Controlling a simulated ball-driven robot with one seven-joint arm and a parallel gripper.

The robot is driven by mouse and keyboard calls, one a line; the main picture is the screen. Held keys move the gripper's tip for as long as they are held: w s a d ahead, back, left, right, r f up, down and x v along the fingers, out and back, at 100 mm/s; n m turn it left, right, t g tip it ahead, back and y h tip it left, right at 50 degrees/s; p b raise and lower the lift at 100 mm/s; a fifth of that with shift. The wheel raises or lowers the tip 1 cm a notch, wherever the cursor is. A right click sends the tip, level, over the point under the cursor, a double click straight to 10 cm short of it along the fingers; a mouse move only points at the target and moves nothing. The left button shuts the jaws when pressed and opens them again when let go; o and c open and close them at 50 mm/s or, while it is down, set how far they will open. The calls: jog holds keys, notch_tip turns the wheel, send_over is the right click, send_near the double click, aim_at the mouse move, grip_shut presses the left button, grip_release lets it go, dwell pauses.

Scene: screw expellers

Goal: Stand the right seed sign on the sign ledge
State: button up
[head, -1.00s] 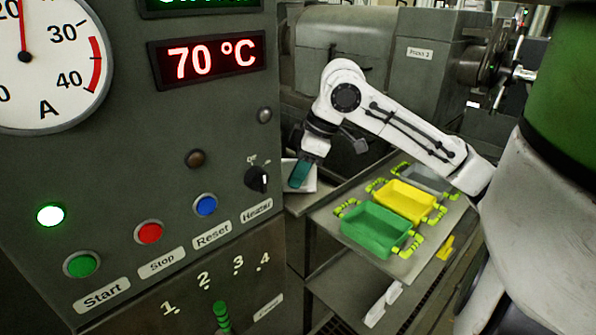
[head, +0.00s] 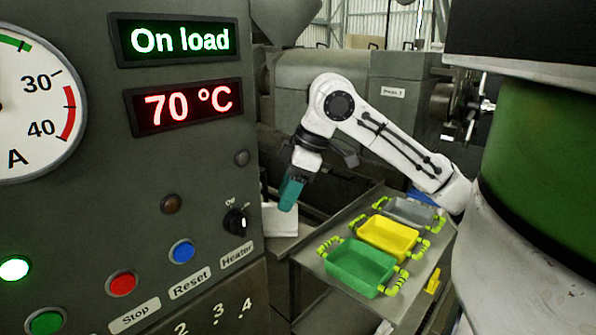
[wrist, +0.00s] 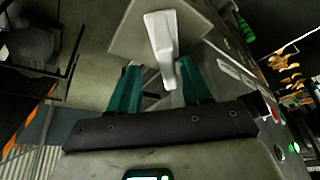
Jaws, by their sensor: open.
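My gripper (head: 290,193) has teal fingers pointing down beside the control panel, above a white box-like thing (head: 281,221). In the wrist view my gripper (wrist: 158,66) is open, its two teal fingers apart. A narrow white piece (wrist: 163,42) shows beyond and between the fingertips, against a pale grey plate (wrist: 205,22); I see no contact with it. I cannot tell whether this piece is a seed sign. No seed sign lettering is readable, and I cannot make out the sign ledge for certain.
A metal table (head: 313,262) holds a green bin (head: 360,268), a yellow bin (head: 388,237) and a grey bin (head: 410,211) with yellow-green handles. The control panel (head: 200,60) stands close on the left. A large grey machine (head: 320,80) is behind my arm.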

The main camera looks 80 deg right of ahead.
jog(key=v, duration=0.6)
jog(key=shift+r, duration=0.25)
jog(key=shift+s, duration=0.2)
